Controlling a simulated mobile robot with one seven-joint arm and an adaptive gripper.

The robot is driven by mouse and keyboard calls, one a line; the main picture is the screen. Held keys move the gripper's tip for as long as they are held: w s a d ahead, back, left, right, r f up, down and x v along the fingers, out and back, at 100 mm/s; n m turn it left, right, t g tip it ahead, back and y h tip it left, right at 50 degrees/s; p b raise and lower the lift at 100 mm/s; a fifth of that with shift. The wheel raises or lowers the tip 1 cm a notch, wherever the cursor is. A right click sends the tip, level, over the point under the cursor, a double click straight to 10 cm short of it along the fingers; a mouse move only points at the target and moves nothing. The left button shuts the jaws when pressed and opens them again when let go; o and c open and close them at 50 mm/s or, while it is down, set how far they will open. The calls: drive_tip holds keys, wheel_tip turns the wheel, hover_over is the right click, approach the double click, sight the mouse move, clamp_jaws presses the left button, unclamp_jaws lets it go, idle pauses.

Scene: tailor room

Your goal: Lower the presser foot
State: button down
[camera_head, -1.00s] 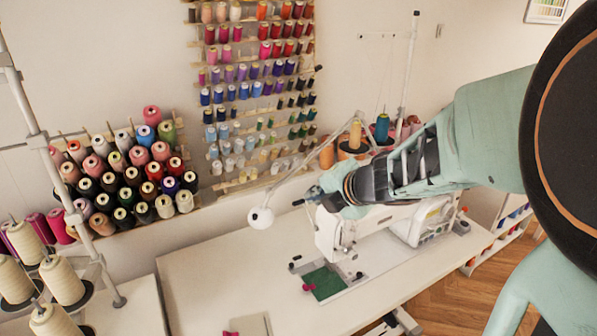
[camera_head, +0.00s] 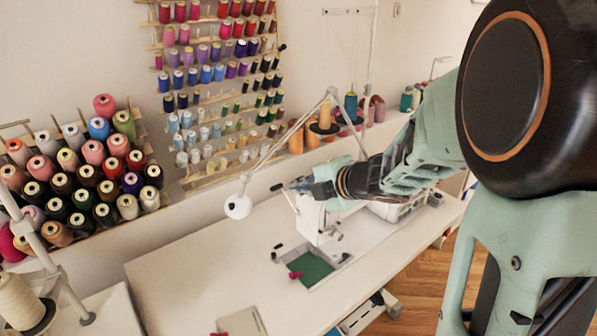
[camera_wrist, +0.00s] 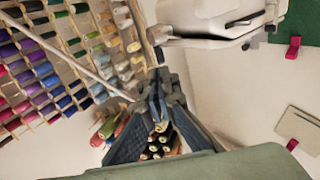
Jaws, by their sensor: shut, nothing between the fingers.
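The white sewing machine (camera_head: 313,221) stands on the white table, partly hidden behind my arm in the head view. Its white body also shows at the top of the wrist view (camera_wrist: 222,18). The presser foot is too small and too hidden to make out, so I cannot tell whether it is up or down. A green cloth patch (camera_head: 312,268) lies at the needle area, with a pink piece (camera_head: 295,275) on its left edge. My gripper (camera_head: 298,185) is shut and empty, beside the upper left end of the machine head. Its fingers meet in the wrist view (camera_wrist: 158,76).
A white lamp (camera_head: 238,206) on a thin arm hangs left of my gripper. Thread racks with many spools (camera_head: 90,175) line the wall. The white table (camera_head: 190,262) is mostly clear at left, with a flat beige piece (camera_head: 243,322) near its front edge.

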sight(277, 188)
drive_tip(key=b+x, duration=0.1)
drive_tip(key=x, duration=0.7)
drive_tip(key=shift+a+r+p, duration=0.1)
drive_tip(key=shift+r+p, duration=0.05)
drive_tip(key=shift+p, duration=0.75)
drive_tip(key=shift+w+g, duration=0.1)
drive_tip(key=shift+g, duration=0.2)
drive_tip(key=shift+p, duration=0.35)
